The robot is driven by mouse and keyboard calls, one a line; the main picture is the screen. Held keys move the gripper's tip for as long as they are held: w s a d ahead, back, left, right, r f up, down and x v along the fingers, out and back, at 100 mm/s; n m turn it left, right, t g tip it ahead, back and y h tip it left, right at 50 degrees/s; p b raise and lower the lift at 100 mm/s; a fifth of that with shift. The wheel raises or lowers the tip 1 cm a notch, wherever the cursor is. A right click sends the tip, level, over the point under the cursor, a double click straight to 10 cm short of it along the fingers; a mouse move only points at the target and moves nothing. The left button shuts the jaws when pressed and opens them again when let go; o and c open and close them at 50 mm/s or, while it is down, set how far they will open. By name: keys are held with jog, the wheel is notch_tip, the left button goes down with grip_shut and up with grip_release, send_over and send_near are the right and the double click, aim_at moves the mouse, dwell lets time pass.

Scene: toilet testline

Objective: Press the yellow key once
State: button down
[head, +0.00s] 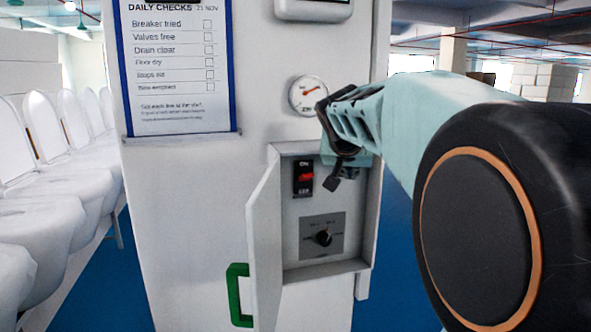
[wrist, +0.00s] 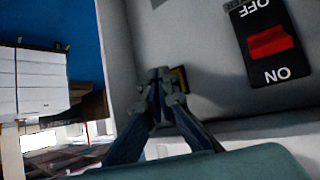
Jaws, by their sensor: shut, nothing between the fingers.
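A small patch of yellow, which looks like the yellow key (wrist: 181,76), shows in the wrist view right beside my fingertips. Most of it is hidden behind them, and I cannot tell whether they touch it. In the head view the key is hidden behind my gripper. My gripper (wrist: 165,80) is shut and empty. In the head view my gripper (head: 335,182) is at the upper right of the open wall box (head: 325,274), to the right of the red switch.
The red ON/OFF switch (head: 304,178) is in the box's upper left; it also shows in the wrist view (wrist: 268,42). A black rotary knob (head: 323,238) is below. The box door (head: 264,245) stands open at left. A round gauge (head: 307,95) is above.

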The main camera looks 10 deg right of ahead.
jog(key=shift+w, duration=0.35)
dwell(0.3)
dwell(0.4)
jog(key=shift+s+b, duration=0.55)
jog(key=shift+s, duration=0.2)
jog(key=shift+s, duration=0.1)
jog(key=s+b, duration=0.2)
jog(key=s, duration=0.3)
jog(key=shift+d+r+b, duration=0.1)
jog(key=shift+b, duration=0.2)
jog(key=shift+w, duration=0.1)
